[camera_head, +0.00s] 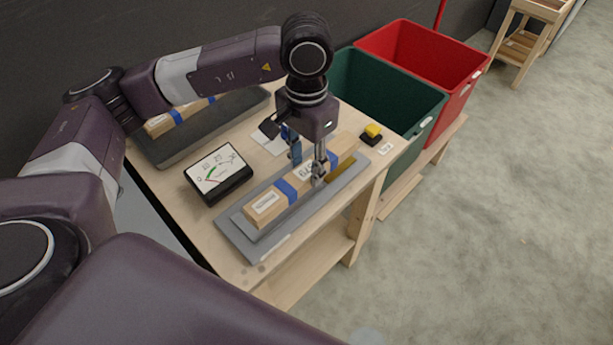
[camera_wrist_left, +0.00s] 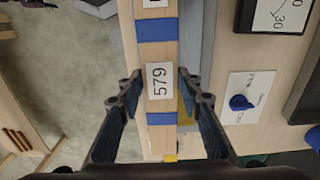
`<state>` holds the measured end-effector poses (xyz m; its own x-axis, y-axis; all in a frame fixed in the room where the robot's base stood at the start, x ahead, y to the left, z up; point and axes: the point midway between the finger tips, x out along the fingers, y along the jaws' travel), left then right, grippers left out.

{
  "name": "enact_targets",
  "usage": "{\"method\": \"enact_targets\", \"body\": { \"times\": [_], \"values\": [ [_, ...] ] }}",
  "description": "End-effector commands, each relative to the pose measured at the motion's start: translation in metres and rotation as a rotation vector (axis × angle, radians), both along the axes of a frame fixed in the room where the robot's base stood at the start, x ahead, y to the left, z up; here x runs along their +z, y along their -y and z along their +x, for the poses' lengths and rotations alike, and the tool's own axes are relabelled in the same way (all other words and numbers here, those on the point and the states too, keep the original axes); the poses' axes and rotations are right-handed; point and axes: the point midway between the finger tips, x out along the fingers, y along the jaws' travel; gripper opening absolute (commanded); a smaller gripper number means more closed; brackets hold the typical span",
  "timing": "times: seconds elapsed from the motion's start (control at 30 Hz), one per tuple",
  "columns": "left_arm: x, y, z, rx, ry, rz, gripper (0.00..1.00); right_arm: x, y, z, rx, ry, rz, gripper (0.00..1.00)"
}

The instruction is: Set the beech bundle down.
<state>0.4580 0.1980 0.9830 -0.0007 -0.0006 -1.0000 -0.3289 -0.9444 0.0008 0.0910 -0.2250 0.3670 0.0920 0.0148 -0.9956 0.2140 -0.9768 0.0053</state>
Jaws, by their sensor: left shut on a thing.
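The beech bundle (camera_head: 267,206) is a long pale wooden block with blue bands and a label reading 579. It lies lengthwise over a grey plate (camera_head: 236,238) on the wooden table. My left gripper (camera_head: 308,172) comes down from above and is shut on the bundle near its middle. In the left wrist view, the fingers (camera_wrist_left: 159,76) stand on both sides of the bundle (camera_wrist_left: 157,58) at its number label. Whether its underside touches the plate cannot be told. My right gripper does not show.
A dial gauge (camera_head: 217,172) stands left of the plate. A yellow button (camera_head: 373,130) sits near the right edge. Green (camera_head: 405,98) and red (camera_head: 440,62) bins stand beyond the table.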

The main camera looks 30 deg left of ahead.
Motion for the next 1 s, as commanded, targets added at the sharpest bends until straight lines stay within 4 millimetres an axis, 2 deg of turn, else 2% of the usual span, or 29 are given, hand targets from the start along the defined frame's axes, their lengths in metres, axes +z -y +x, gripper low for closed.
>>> {"method": "enact_targets", "body": {
  "times": [0.17, 0.43, 0.83, 0.87, 1.0],
  "values": [
    [-0.011, 0.000, 0.001, 0.002, 0.001, 0.000, 0.00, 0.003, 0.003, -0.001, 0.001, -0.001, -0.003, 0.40],
    [-0.047, 0.000, -0.001, 0.000, -0.002, 0.000, 0.00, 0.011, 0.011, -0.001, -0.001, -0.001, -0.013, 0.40],
    [-0.054, 0.000, 0.000, 0.000, 0.002, -0.001, 0.00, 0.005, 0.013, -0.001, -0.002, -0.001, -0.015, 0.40],
    [-0.054, 0.000, 0.000, 0.000, 0.001, 0.000, 0.35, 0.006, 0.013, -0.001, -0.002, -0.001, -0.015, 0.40],
    [-0.053, 0.000, 0.000, 0.000, 0.000, 0.000, 0.50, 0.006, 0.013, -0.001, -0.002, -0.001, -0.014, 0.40]
  ]
}}
